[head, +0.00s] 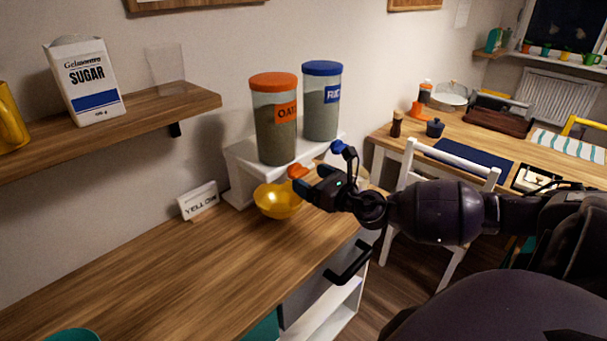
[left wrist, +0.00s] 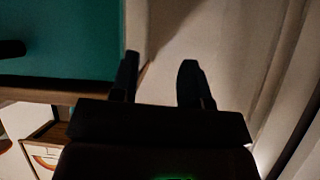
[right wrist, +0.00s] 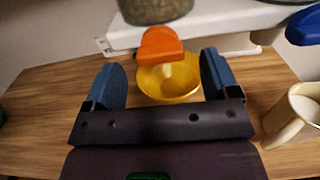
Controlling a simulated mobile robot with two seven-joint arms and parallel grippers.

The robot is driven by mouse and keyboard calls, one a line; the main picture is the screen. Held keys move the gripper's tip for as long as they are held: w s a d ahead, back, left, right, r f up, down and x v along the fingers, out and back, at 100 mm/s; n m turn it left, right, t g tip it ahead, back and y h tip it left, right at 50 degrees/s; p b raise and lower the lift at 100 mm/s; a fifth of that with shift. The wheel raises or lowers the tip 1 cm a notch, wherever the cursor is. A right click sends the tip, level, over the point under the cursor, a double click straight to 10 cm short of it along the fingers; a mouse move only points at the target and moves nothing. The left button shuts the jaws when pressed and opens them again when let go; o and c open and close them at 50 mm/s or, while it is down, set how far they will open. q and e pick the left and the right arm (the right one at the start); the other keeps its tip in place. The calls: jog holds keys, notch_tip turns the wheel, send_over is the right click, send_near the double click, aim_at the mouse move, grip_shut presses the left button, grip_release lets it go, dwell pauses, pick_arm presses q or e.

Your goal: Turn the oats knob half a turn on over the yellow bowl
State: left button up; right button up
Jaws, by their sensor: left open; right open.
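The oats dispenser (head: 276,135) is a clear canister with an orange lid and orange label, standing on a white stand. Its orange knob (right wrist: 160,45) shows in the right wrist view, ahead of and between my right fingers; it also shows in the head view (head: 297,171). The yellow bowl (head: 272,203) sits on the counter below the knob, and in the right wrist view (right wrist: 165,80) it lies beyond the fingers. My right gripper (right wrist: 160,82) is open, empty and apart from the knob. My left gripper (left wrist: 158,75) is open and empty, outside the head view.
A second canister (head: 321,105) with a blue lid and blue knob (head: 337,147) stands to the right. A cream cup (right wrist: 296,115) is right of my right gripper. A "YELLOW" sign (head: 198,201) stands left of the stand. The counter's front left is mostly clear.

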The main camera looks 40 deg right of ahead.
aim_at(303, 174)
jog(key=shift+w+a, duration=0.1)
jog(key=shift+w, duration=1.45)
jog(key=c, duration=0.9)
